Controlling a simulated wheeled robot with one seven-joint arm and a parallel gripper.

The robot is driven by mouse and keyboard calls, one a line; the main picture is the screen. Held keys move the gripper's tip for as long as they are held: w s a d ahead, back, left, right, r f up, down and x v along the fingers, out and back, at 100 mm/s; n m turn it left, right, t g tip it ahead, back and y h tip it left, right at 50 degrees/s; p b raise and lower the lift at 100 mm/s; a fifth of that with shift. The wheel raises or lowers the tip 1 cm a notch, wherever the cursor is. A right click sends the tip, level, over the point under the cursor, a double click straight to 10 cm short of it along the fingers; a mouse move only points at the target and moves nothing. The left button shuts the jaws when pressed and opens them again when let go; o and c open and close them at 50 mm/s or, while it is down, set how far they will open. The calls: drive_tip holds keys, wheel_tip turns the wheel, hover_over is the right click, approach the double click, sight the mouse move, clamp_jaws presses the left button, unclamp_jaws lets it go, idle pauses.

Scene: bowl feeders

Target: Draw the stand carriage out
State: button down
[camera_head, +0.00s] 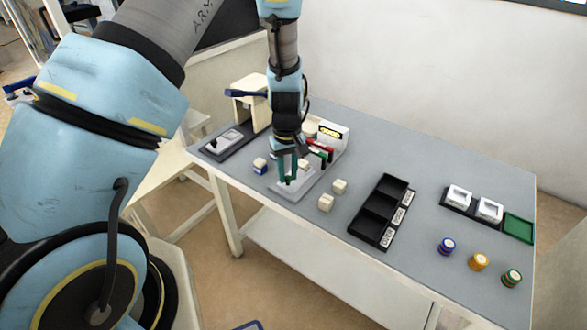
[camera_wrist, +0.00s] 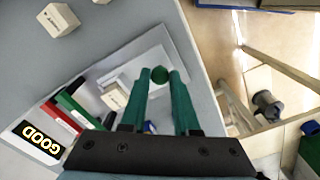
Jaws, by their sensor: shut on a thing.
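The stand is a pale grey base with a white housing (camera_head: 334,132) that bears a "GOOD" label, near the table's front edge. Its carriage looks like a pale plate (camera_head: 300,186), and in the wrist view it shows as a pale block (camera_wrist: 110,75) around my fingers. A small cream block (camera_wrist: 114,97) rests on it. My gripper (camera_head: 289,182) points down over the carriage. The knob's join to the carriage is hidden.
Red and green upright pieces (camera_wrist: 68,112) stand beside the housing. Loose cream blocks (camera_head: 326,203) lie to the right, before a black compartment tray (camera_head: 369,228). A cream-framed machine (camera_head: 250,86) stands at the back left.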

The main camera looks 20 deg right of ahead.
drive_tip(key=shift+s+a, duration=0.25)
drive_tip(key=shift+a, duration=0.15)
drive_tip(key=c, duration=0.7)
unclamp_jaws()
drive_tip(key=shift+a, duration=0.1)
drive_tip(key=shift+o, duration=0.2)
drive_tip(key=shift+r, duration=0.25)
wheel_tip(320, 180, up, 10)
drive_tip(key=b, duration=0.2)
drive_tip(key=shift+r, duration=0.15)
